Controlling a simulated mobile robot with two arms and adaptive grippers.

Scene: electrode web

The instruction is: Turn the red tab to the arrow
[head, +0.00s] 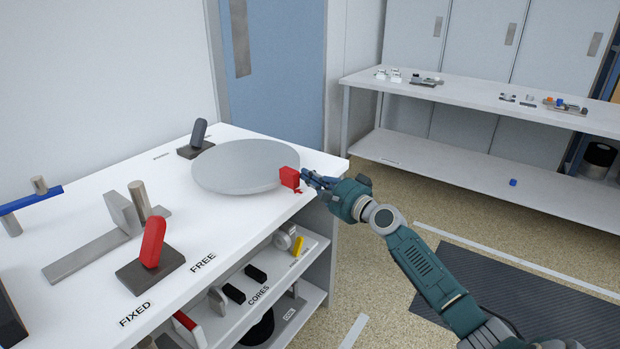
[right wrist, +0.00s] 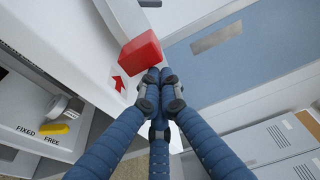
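The red tab (head: 289,178) is a block at the right edge of the round grey disc (head: 245,165), which lies on the white bench. A small red arrow (head: 298,190) is marked on the bench top right beside the tab. In the right wrist view the tab (right wrist: 140,50) is just above the arrow (right wrist: 117,83). My right gripper (head: 306,178) is at the tab's right side, fingertips together and empty. In the wrist view the fingertips (right wrist: 158,76) are close against the tab's lower right corner; I cannot tell if they touch. My left gripper is not in view.
A red lever (head: 153,241) on a dark base and a grey lever (head: 198,133) stand on the white bench (head: 210,290). Shelves with cores are below its front edge. A second bench (head: 480,95) with small parts stands at the back right. Open floor lies between.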

